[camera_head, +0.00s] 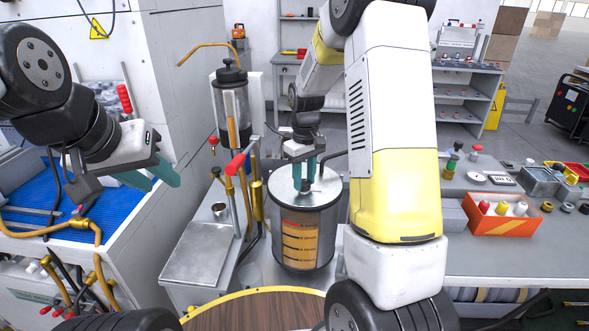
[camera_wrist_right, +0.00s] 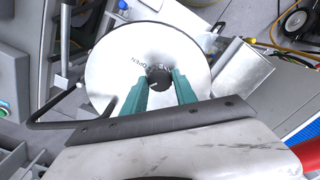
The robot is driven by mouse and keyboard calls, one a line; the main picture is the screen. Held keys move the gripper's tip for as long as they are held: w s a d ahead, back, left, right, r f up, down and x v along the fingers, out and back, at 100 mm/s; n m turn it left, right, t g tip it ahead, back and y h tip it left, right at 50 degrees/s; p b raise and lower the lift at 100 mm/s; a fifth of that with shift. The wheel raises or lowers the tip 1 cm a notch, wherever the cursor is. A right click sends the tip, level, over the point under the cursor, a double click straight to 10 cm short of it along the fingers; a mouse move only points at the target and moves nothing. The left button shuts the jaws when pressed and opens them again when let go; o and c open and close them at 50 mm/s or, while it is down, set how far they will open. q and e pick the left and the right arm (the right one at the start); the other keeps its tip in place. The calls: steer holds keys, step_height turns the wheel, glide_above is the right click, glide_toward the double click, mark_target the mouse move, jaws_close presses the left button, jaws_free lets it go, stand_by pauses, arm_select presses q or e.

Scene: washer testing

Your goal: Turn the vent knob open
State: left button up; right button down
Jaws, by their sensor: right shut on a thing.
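The vent knob (camera_wrist_right: 159,79) is a small dark knob at the centre of the round metal lid (camera_wrist_right: 120,70) in the right wrist view. The lid tops an upright cylindrical tank (camera_head: 303,238) with an orange label in the head view. My right gripper (camera_wrist_right: 160,84) points down at the lid, its teal fingers on either side of the knob and shut on it. In the head view my right gripper (camera_head: 308,172) hides most of the knob. Lettering shows on the lid beside the knob. My left gripper (camera_head: 160,178) is held apart at the left, its teal fingers spread and empty.
A red-handled lever (camera_head: 236,165) and hoses are just left of the tank. A blue-lined basin (camera_head: 50,205) lies at the left. An orange tray of bottles (camera_head: 499,216) sits on the right bench.

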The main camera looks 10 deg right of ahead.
mark_target(305, 182)
steer(key=m, duration=0.5)
steer(key=shift+m, duration=0.3)
steer(key=m, duration=0.4)
steer(key=shift+m, duration=0.4)
steer(key=c, duration=1)
jaws_free()
steer(key=shift+o, duration=0.2)
step_height(305, 182, up, 8)
steer(key=shift+f, duration=0.1)
